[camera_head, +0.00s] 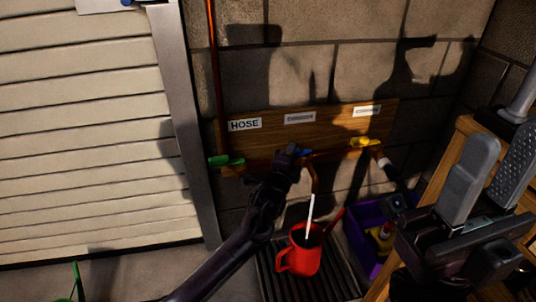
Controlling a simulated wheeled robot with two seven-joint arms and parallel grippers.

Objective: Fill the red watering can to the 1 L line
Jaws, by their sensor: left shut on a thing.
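The red watering can (305,258) stands on a dark slatted grate, its handle to the left and its spout slanting up to the right. A pale stream (310,215) runs from a copper spout (314,180) down into the can's open top. The water level and the 1 L line cannot be made out. My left gripper (293,153) is shut on the blue tap handle (304,153) on the copper pipe above the can; the arm hides part of the tap. My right gripper (494,172) is at the right, its fingers apart, with nothing seen between them.
A green tap handle (226,160) sits under the HOSE label (244,124). A yellow tap handle (364,142) is to the right; the other labels are unreadable. A purple crate (358,240) stands right of the grate (272,283). A wooden frame (449,160) is at right.

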